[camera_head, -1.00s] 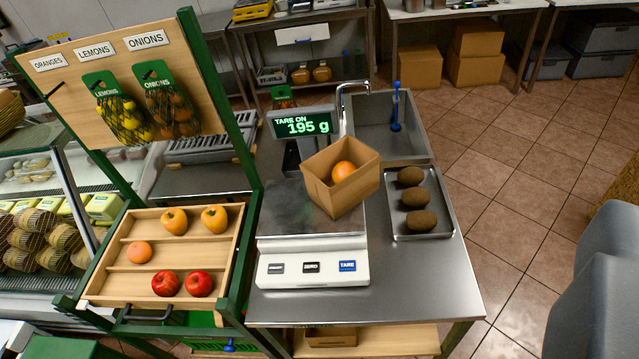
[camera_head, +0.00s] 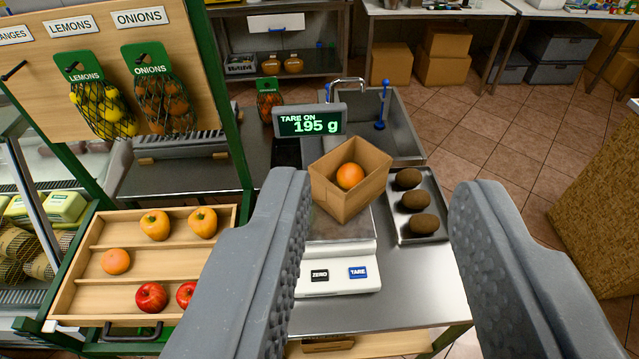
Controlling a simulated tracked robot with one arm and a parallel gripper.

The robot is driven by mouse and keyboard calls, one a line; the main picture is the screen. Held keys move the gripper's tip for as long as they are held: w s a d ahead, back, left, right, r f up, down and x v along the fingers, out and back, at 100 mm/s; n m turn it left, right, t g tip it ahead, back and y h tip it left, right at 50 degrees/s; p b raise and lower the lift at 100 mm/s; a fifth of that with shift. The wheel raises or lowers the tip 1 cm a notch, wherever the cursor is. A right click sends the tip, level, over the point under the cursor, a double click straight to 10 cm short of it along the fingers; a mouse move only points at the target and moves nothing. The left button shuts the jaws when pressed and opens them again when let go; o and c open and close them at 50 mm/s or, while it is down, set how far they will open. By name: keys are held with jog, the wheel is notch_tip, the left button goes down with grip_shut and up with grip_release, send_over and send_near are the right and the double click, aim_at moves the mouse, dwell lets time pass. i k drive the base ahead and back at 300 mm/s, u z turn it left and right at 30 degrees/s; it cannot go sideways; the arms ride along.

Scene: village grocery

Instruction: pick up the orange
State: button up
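One orange (camera_head: 350,176) sits inside an open cardboard box (camera_head: 345,205) on the scale (camera_head: 338,271). Another orange (camera_head: 116,261) lies in the middle row of the wooden tray (camera_head: 92,310) at the left. My gripper (camera_head: 385,195) is open and empty, its two grey ribbed fingers wide apart in the foreground. The scale and box show between the fingers, farther off. The left finger hides part of the scale and the right part of the tray.
The tray also holds two yellow-orange fruits (camera_head: 155,225) and two red apples (camera_head: 151,297). Several brown kiwis (camera_head: 414,201) lie on a metal tray (camera_head: 432,236) right of the box. The scale display (camera_head: 310,121) reads 195 g. Netted lemons (camera_head: 103,108) and onions (camera_head: 164,103) hang at upper left.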

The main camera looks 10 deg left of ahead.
aim_at(114, 262)
jog(key=i, duration=1.05)
jog(key=z, duration=1.25)
jog(key=k, duration=1.95)
jog(key=u, duration=1.4)
